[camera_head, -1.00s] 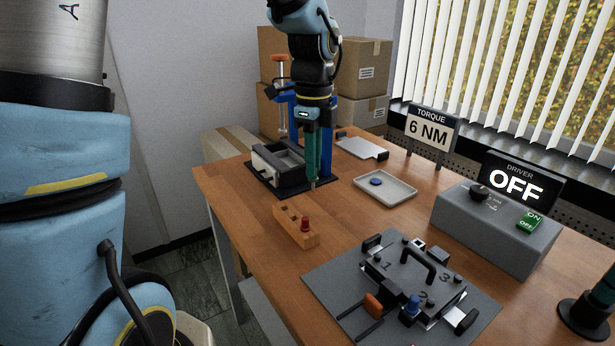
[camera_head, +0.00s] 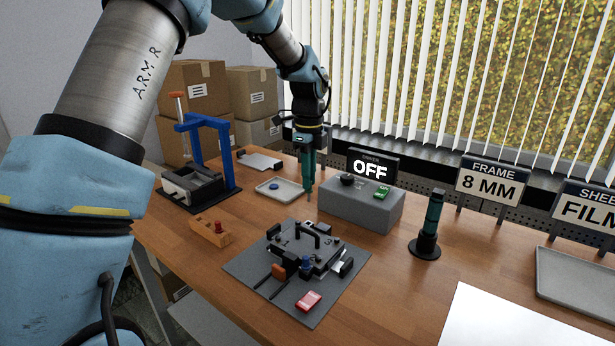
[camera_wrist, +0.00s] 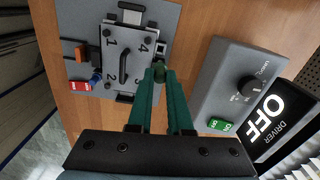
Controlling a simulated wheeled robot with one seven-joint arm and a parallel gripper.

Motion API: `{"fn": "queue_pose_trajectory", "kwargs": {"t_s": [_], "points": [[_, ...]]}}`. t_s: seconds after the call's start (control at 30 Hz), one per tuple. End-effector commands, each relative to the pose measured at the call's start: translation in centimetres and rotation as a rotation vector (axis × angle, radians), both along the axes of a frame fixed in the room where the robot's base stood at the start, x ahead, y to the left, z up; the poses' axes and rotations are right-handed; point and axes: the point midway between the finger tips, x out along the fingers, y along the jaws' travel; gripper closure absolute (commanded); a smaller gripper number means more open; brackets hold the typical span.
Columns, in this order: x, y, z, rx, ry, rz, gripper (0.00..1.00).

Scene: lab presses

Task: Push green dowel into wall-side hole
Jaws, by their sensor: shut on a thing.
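My gripper (camera_head: 308,184) is shut on a small green dowel (camera_wrist: 159,73), held upright above the table between the fixture and the driver box. Its teal fingers hide most of the dowel. The black fixture (camera_head: 310,250) on a grey mat (camera_head: 252,262) has a handle and corners numbered 1 to 4 in the wrist view (camera_wrist: 108,65). The dowel shows beside the plate's edge near numbers 3 and 4 in that view. I cannot make out the empty hole clearly.
The grey driver box (camera_head: 355,208) reading OFF stands close right of my gripper. A tray (camera_head: 281,194) with a blue piece, a blue-framed press (camera_head: 228,155), a red block (camera_head: 308,301) and a green driver tool (camera_head: 432,222) stand around.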

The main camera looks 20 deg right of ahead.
Motion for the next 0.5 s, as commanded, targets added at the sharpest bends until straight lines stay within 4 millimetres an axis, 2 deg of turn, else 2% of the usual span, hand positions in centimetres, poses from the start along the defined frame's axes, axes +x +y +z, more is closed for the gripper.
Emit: {"fn": "queue_pose_trajectory", "kwargs": {"t_s": [0.27, 0.5], "points": [[0.0, 0.0, 0.2, 0.001, 0.001, 0.001, 1.0], [0.0, 0.0, -1.9, 0.001, 0.001, 0.001, 1.0]]}}
